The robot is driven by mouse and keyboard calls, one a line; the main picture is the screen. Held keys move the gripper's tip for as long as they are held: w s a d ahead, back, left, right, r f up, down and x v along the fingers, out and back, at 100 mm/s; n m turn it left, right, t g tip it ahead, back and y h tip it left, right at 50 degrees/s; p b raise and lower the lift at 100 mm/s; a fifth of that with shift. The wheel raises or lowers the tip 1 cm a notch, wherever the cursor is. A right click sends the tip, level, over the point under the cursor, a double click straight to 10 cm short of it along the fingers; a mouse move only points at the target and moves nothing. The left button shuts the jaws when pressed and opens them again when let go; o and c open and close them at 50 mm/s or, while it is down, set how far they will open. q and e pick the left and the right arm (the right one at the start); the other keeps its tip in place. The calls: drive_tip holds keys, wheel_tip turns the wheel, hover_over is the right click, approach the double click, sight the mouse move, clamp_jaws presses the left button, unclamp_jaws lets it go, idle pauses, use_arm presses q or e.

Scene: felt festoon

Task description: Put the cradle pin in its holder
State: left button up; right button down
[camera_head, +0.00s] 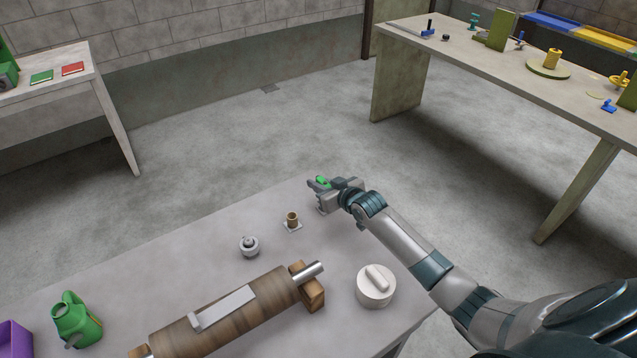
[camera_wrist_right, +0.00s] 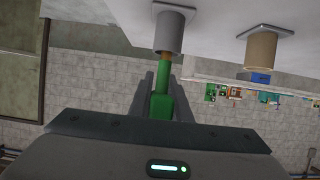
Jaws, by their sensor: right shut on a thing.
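My right gripper (camera_head: 318,186) is at the far right end of the near table, shut on a green-handled pin (camera_head: 322,181). In the right wrist view the pin (camera_wrist_right: 161,104) sits between the fingers, and its short orange-brown part meets the open end of a grey cylindrical holder (camera_wrist_right: 172,32) on a square base. Pin and holder look lined up there; how deep the tip sits inside is hidden. A brown cylindrical holder (camera_head: 292,219) on a square base stands beside it, left of the gripper in the head view. My left gripper is not in view.
A wooden roller (camera_head: 215,318) on wooden cradle blocks lies across the near table. A grey knobbed piece (camera_head: 249,246), a white lidded round pot (camera_head: 375,287) and a green watering can (camera_head: 76,320) stand around it. Another table (camera_head: 480,55) with small parts stands back right.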

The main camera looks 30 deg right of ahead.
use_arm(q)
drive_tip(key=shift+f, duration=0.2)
use_arm(e)
drive_tip(key=shift+f, duration=0.3)
drive_tip(key=c, duration=1.6)
unclamp_jaws()
drive_tip(key=shift+o, duration=0.2)
